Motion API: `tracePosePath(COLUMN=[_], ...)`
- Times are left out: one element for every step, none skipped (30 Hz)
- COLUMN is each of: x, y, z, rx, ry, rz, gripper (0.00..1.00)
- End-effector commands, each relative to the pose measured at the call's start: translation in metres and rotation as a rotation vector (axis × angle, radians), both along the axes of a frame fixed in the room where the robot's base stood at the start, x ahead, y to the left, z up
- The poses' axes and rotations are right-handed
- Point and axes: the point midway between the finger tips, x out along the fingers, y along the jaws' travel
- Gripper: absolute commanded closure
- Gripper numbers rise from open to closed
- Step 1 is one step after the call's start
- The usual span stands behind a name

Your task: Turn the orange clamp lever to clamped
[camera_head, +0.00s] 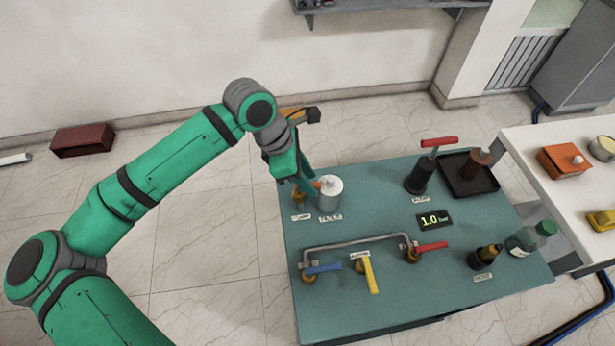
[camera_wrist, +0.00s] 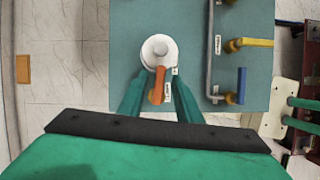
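The orange clamp lever (camera_wrist: 160,80) reaches from the white cylinder (camera_wrist: 158,50) back toward my gripper in the wrist view. In the head view only a bit of the orange lever (camera_head: 317,184) shows at the left side of the white cylinder (camera_head: 329,196). My gripper (camera_wrist: 157,82) is open, with one green finger on each side of the lever. Gaps show between lever and fingers, and I see no clear contact. In the head view my gripper (camera_head: 303,184) is at the table's far left corner, where its fingers partly hide the lever.
A brass fitting (camera_head: 298,198) stands beside the cylinder on the green table (camera_head: 375,205). Nearer are a grey pipe (camera_head: 352,242) with blue (camera_head: 323,269) and red (camera_head: 431,247) levers, and a yellow lever (camera_head: 371,276). A red-handled black device (camera_head: 420,176) and a dark tray (camera_head: 468,177) are at the far right.

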Motion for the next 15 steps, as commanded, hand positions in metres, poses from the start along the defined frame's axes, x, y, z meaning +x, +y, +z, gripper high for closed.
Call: tracePosePath(x=[0.0001,0.0,0.0001,0.0,0.0,0.0,0.0,0.0,0.0,0.0,0.0,0.0001,0.0001,0.0001,0.0002], y=[0.0001,0.0001,0.0005,0.0008,0.001,0.0012,0.0012,0.0012,0.0012,0.0011,0.0012,0.0012,0.0011,0.0011,0.0012], z=[-0.0003,-0.0002,-0.0001,-0.0001,-0.0001,-0.0001,0.0,0.0,0.0,0.0001,0.0002,0.0002,0.0002,0.0002,0.0003], rx=[0.0,0.0,0.0,0.0,0.0,0.0,0.0,0.0,0.0,0.0,0.0,0.0,0.0,0.0,0.001], ry=[0.0,0.0,0.0,0.0,0.0,0.0,0.0,0.0,0.0,0.0,0.0,0.0,0.0,0.001,0.001], rz=[0.001,0.001,0.001,0.002,0.002,0.002,0.002,0.002,0.002,0.002,0.002,0.002,0.002,0.004,0.012], gripper=[0.69,0.69,0.69,0.69,0.69,0.74,0.81,0.88,0.97,1.0,1.0,1.0,1.0,1.0,1.0])
